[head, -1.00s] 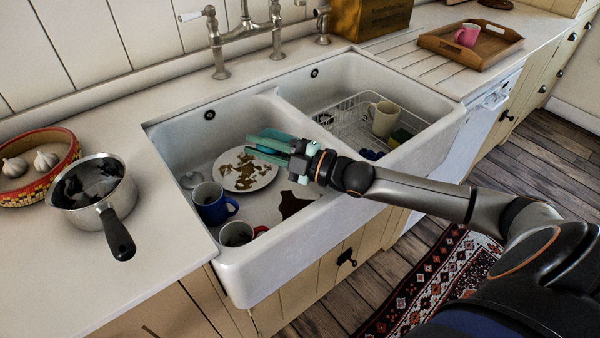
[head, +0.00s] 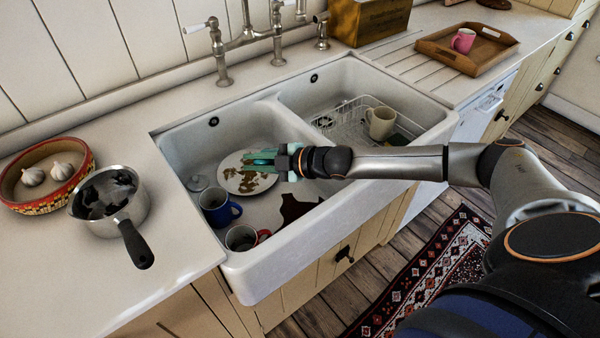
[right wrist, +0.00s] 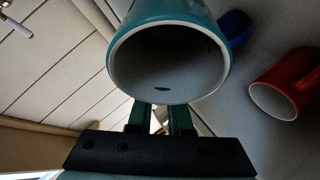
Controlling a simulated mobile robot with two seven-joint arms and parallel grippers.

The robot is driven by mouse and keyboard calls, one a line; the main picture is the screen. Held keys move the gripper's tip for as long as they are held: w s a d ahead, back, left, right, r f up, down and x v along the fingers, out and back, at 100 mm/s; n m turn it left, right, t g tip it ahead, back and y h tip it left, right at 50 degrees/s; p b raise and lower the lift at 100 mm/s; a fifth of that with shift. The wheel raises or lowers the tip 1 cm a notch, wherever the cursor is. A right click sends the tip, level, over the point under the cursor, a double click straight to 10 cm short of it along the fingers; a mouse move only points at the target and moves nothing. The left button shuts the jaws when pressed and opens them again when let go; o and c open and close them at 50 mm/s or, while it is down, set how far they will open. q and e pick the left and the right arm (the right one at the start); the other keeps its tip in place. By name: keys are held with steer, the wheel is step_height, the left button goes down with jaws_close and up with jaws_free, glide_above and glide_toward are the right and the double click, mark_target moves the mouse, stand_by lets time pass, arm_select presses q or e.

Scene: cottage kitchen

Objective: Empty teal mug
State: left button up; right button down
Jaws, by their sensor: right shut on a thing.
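The teal mug (right wrist: 170,62) fills the top middle of the right wrist view, its open mouth turned toward that camera. Its pale inside shows only small dark marks and no clear contents. My right gripper (head: 262,158) is shut on it above the left sink basin (head: 268,214), in front of the soiled plate (head: 246,184). In the head view mug and fingers merge into one small teal shape, so the tilt is hard to judge. The fingers also show below the mug in the right wrist view (right wrist: 161,118). My left gripper is not in view.
A blue mug (head: 214,209) and a red-handled mug (head: 240,238) stand in the left basin, beside a dark brown patch (head: 297,207). The saucepan (head: 112,205) stands on the left counter.

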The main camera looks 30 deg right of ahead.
steer(key=shift+w+a+g+p, duration=0.15)
steer(key=shift+g+p, duration=0.35)
steer(key=shift+p, duration=1.25)
steer(key=shift+w+f+h, duration=0.1)
steer(key=shift+f+h, duration=0.2)
steer(key=shift+f, duration=0.1)
steer(key=shift+w+f+m+g+p, duration=0.15)
steer(key=shift+m+g+p, duration=0.15)
steer(key=shift+g+p, duration=0.25)
steer(key=shift+f+g+h, duration=0.25)
steer(key=shift+f+h, duration=0.05)
steer(key=shift+w+f, duration=0.1)
steer(key=w+f+g, duration=0.1)
steer(key=g, duration=0.1)
steer(key=shift+w+a+f+m+g+h, duration=0.3)
steer(key=shift+w+f+m+h, duration=0.1)
